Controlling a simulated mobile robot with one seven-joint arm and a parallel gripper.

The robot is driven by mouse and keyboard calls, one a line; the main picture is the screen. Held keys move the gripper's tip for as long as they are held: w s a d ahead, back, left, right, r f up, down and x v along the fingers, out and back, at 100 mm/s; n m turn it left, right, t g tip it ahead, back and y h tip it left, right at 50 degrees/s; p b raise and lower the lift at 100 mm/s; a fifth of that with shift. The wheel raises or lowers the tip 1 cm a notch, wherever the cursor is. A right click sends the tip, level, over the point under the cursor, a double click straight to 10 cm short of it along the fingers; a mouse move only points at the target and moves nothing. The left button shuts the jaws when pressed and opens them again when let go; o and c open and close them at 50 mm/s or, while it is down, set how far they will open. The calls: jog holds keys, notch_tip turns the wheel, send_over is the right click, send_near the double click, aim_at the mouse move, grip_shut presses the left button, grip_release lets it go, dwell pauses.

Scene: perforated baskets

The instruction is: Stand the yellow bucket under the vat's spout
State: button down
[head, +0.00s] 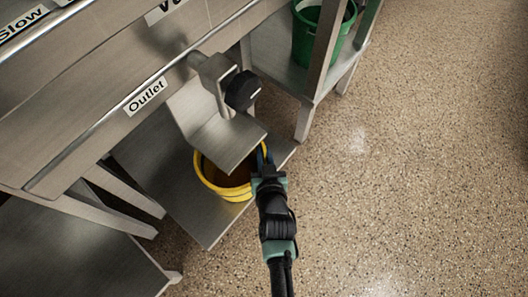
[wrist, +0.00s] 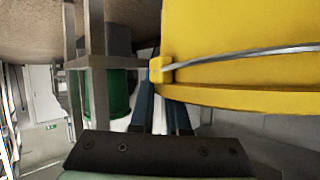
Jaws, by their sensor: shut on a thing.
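The yellow bucket (head: 213,184) is at the lower metal shelf (head: 190,210), partly hidden by the vat's sloping metal spout (head: 222,140) above it. Its inside looks brownish. A black knob (head: 242,91) sits by the spout, near the "Outlet" label (head: 146,97). My gripper (head: 262,158) is shut on the bucket's right side at the rim. In the wrist view the bucket (wrist: 245,50), with its grey wire handle, fills the upper right, beside my blue fingers (wrist: 160,112). I cannot tell whether the bucket rests on the shelf or hangs just above it.
A green bucket (head: 304,35) stands on another shelf at the top; it also shows in the wrist view (wrist: 97,100). Metal table legs (head: 318,75) stand between the shelves. The speckled floor (head: 430,160) on the right is clear.

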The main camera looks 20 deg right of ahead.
jog(key=shift+f+b, duration=0.45)
jog(key=shift+b, duration=0.1)
jog(key=c, duration=0.8)
grip_release()
